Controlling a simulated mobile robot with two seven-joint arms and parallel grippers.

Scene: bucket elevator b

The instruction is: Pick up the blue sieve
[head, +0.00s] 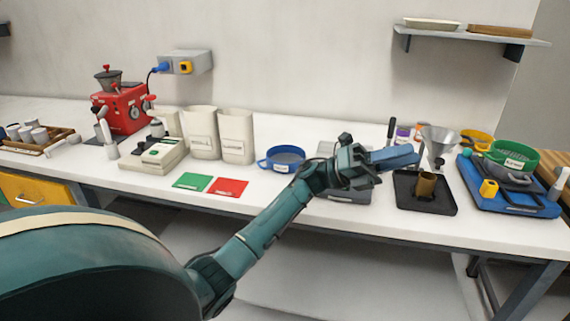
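The blue sieve (285,159) is a round, shallow pan with a blue rim and a small handle on its left side. It rests on the white bench, left of my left gripper (366,163). The gripper is above a grey device (350,194) on the bench, apart from the sieve, and its fingers point right. A flat blue piece (397,156) shows just beyond the fingertips. I cannot tell whether the fingers touch or hold it, nor how far apart they are. My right gripper is not in view.
Left of the sieve lie a green card (192,181) and a red card (227,188), with cream containers (237,136) behind. To the right are a black tray (425,204) with a brass cup, a metal funnel (438,140) and a blue tray (500,206) with a green sieve (512,158).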

